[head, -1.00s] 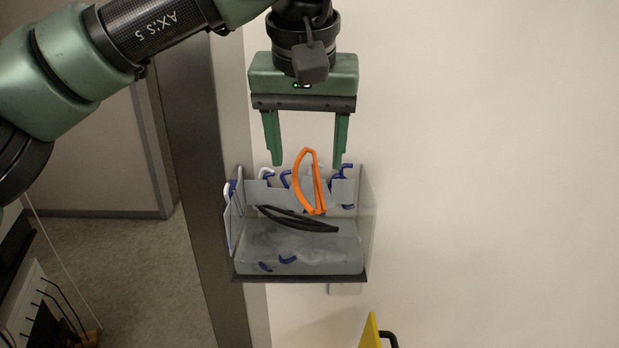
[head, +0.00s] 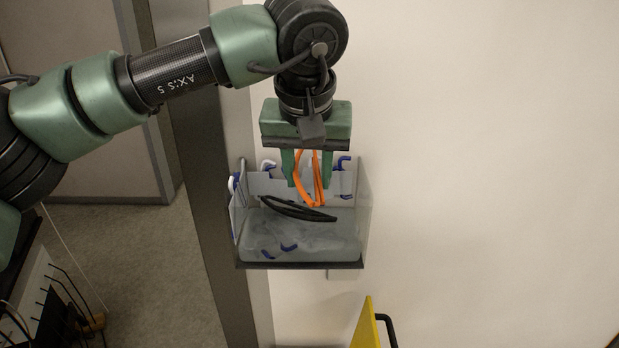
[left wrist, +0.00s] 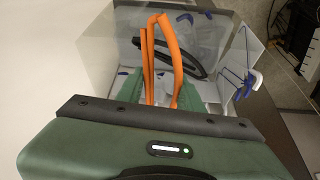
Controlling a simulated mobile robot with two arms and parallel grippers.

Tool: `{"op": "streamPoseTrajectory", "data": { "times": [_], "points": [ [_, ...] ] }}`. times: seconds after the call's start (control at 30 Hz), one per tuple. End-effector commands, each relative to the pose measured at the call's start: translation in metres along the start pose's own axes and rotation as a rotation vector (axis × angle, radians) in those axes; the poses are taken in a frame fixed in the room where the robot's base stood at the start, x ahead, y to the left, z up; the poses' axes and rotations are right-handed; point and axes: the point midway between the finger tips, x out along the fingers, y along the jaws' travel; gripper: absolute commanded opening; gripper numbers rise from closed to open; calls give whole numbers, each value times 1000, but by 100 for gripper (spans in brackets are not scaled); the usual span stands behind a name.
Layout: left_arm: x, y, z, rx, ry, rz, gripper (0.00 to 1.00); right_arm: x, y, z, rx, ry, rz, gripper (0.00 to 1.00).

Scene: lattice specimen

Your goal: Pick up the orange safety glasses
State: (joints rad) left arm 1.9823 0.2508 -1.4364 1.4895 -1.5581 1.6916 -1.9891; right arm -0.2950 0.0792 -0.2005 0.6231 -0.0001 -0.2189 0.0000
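The orange safety glasses (head: 318,192) stand upright in a clear wall-mounted bin (head: 240,252). They also show in the left wrist view (left wrist: 168,55), rising between my fingers. My left gripper (head: 309,184) points down into the bin with one green finger on each side of the orange glasses. The fingers look apart, with a gap to the glasses on the left side; contact on the right is unclear. The upper part of the glasses is partly hidden behind the gripper. My right gripper is not in view.
Black glasses (head: 298,209) lie in the bin in front of the orange ones. Blue and white glasses temples stick up along the bin's back and left. A yellow panel with a black handle (head: 368,328) is below right. The wall at right is clear.

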Motion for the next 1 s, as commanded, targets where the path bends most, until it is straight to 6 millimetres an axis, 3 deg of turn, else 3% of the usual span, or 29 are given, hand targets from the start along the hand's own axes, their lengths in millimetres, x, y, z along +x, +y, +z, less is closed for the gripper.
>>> {"op": "streamPoseTrajectory", "data": {
  "times": [0.33, 0.53, 0.77, 1.0],
  "points": [
    [-2, 0, -1, 0, -1, 0, 0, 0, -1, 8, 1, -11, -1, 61],
    [-19, 0, -8, -1, 3, 0, 0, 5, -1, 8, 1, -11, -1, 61],
    [-78, 0, -32, -4, 4, 1, 0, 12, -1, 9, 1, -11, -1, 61],
    [-142, -1, -58, -2, 1, 0, 0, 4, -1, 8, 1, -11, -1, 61]
  ]
}}
